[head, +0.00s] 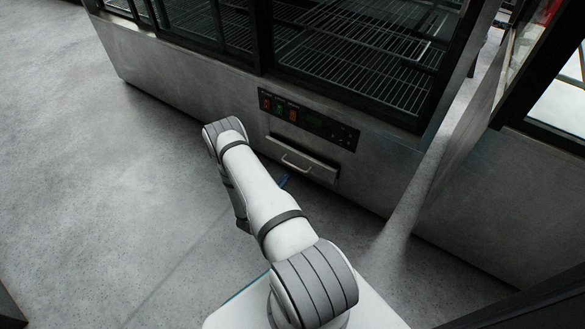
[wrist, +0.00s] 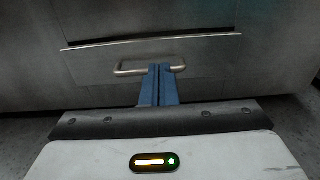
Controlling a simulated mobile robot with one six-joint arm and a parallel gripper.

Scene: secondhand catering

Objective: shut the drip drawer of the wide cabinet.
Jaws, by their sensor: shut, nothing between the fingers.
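The wide cabinet (head: 175,80) is a steel display case with wire shelves behind dark-framed glass. Its drip drawer (head: 318,171) is a low steel front under the control panel, with a bar handle (head: 296,163). In the head view the drawer front seems to stand slightly proud of the cabinet face. In the wrist view a dark line runs along the top edge of the drawer front (wrist: 215,55). My gripper (wrist: 159,68) has blue fingers, shut and empty, their tips overlapping the middle of the handle (wrist: 128,67). I cannot tell whether they touch it. In the head view my arm mostly hides the gripper (head: 284,181).
The control panel (head: 308,120) with coloured switches sits just above the drawer. Another steel cabinet (head: 500,200) stands to the right, across a narrow gap. The grey concrete floor (head: 90,190) to the left is clear.

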